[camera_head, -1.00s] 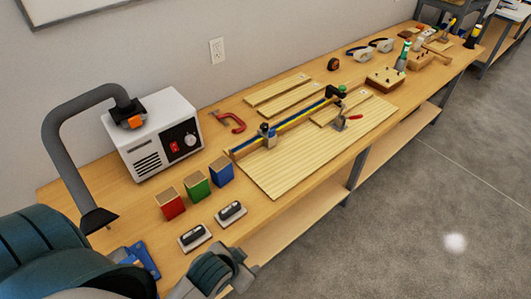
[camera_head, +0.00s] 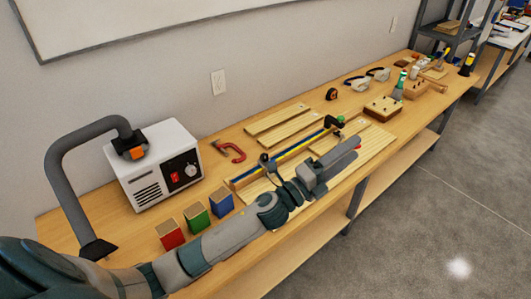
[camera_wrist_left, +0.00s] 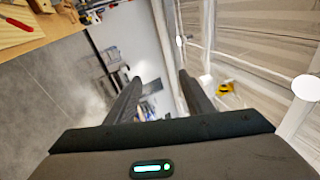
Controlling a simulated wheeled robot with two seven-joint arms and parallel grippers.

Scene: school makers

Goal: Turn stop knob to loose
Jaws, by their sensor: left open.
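The yellow and blue fence rail (camera_head: 298,147) lies on the light wooden board (camera_head: 376,140) on the bench. A black stop fitting (camera_head: 334,122) with a small green part sits at the rail's far end. A dark fitting (camera_head: 267,161) stands at the rail's near end, partly hidden by my left arm. I cannot tell which one carries the stop knob or how it is turned. My left gripper (camera_head: 352,150) is above the board, right of the rail, open and apart from both fittings. Its fingers (camera_wrist_left: 162,92) show empty in the left wrist view. My right gripper is not in view.
A white machine (camera_head: 157,165) with a grey hose stands at the left. Red, green (camera_head: 196,216) and blue boxes sit before it. A red clamp (camera_head: 234,152), loose planks (camera_head: 277,120) and a drilled block (camera_head: 383,108) are on the bench. Floor lies beyond its front edge.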

